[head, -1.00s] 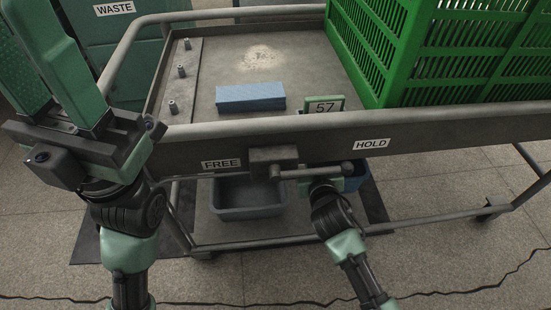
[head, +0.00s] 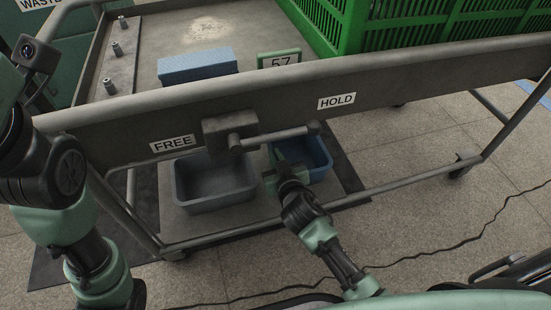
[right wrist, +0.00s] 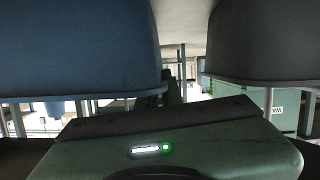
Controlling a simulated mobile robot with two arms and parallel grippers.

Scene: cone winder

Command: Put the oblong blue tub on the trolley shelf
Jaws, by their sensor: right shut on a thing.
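The oblong blue tub (head: 319,158) is under the trolley's front rail, right of a grey-blue tub (head: 215,183). My right gripper (head: 284,176) is at the blue tub's near left edge and shut on it; the fingertips are mostly hidden. In the right wrist view the blue tub (right wrist: 75,45) fills the upper left, rim down in the picture. The grey-blue tub (right wrist: 268,40) is at the upper right. The trolley's lower shelf (head: 245,212) is under the tubs; I cannot tell whether the blue tub touches it. My left gripper (head: 10,85) is cut off at the left edge.
The trolley's front rail (head: 400,82) carries FREE and HOLD labels, with a bracket and bar (head: 275,136) above the tubs. A lower rail (head: 400,190) runs in front.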

